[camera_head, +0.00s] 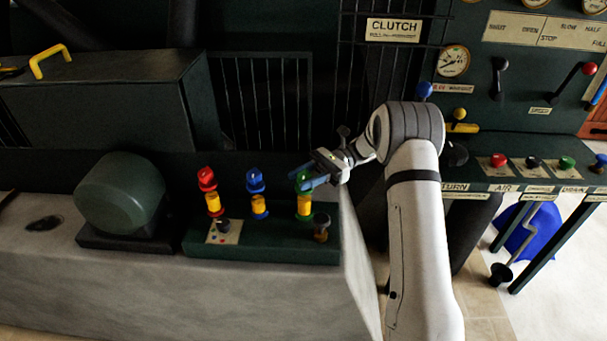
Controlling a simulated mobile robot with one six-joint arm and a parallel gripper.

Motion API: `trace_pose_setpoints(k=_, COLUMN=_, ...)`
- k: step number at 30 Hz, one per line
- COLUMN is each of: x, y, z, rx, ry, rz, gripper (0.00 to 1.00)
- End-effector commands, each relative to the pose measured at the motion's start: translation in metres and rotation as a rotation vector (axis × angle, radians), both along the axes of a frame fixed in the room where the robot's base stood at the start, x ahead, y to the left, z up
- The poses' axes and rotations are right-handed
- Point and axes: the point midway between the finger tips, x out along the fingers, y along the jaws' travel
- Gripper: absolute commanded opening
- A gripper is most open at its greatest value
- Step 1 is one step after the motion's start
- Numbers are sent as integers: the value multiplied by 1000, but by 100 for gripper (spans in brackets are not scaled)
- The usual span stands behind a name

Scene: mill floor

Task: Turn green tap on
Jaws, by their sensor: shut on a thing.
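The green tap (304,208) is the rightmost of three coloured taps on a dark green block. It has a yellow middle band and a green top. My gripper (312,181) reaches in from the right at the height of the green top. Its blue fingers are shut on the green tap's top and partly hide it. The exact angle of the tap's handle cannot be told.
A blue tap (257,195) and a red tap (210,192) stand to the left on the same block (262,245). A small dark knob (321,227) is close on the right. A rounded green housing (120,193) stands farther left. A control desk (530,178) with buttons is at right.

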Motion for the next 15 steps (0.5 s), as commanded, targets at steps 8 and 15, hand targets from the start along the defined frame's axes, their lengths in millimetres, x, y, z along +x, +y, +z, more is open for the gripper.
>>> trace_pose_setpoints(k=8, x=0, y=0, z=0, rx=2, ry=-2, rz=-1, gripper=35)
trace_pose_setpoints(k=15, x=0, y=0, z=0, rx=1, ry=-2, rz=-2, gripper=54)
